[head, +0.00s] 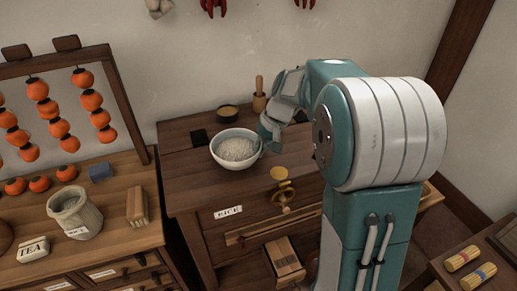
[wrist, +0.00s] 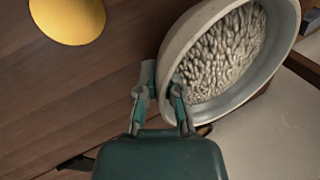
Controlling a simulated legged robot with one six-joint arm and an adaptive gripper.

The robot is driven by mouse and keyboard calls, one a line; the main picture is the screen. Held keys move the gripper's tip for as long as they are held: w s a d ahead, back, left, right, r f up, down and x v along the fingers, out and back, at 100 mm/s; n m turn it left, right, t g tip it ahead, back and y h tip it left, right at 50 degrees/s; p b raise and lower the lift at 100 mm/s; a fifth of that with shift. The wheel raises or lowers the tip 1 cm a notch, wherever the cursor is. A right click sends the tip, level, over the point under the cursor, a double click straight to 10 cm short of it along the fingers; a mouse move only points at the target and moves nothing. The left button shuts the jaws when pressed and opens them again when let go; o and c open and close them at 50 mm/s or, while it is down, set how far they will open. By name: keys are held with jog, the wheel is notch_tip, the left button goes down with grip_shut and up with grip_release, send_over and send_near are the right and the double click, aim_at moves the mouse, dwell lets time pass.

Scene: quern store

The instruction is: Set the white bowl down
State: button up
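The white bowl (head: 219,157) holds pale grains and is over the wooden bench with the RICE label in the head view. My gripper (head: 266,137) is at its right rim. In the wrist view the bowl (wrist: 180,42) fills the upper right, and my gripper (wrist: 164,92) has one finger on each side of its wall, pinching the rim. The bowl looks roughly upright in the head view. Its underside is hidden, so I cannot tell whether it touches the bench top.
The bench (head: 190,187) has a yellow disc (head: 278,173) front right of the bowl, a small dark bowl (head: 228,113) behind, and a wooden mortar (head: 259,101) with pestle. Left is a counter with a sack (head: 75,215) and a frame of orange fruit (head: 82,78).

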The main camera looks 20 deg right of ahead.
jog(key=shift+o, duration=1.3)
jog(key=v, duration=1.1)
jog(key=s+a+r+n+t+h, duration=0.1)
jog(key=s+a, duration=0.3)
jog(key=s, duration=0.3)
jog(key=s+a+r+t+h, duration=0.1)
jog(key=s+a+h, duration=0.15)
jog(key=s, duration=0.35)
jog(key=s+a+f+n+t, duration=0.2)
jog(key=s+f, duration=0.2)
jog(key=s, duration=0.5)
jog(key=shift+s+a+f+h, duration=0.25)
jog(key=shift+s+f+h, duration=0.1)
jog(key=shift+s+f, duration=0.05)
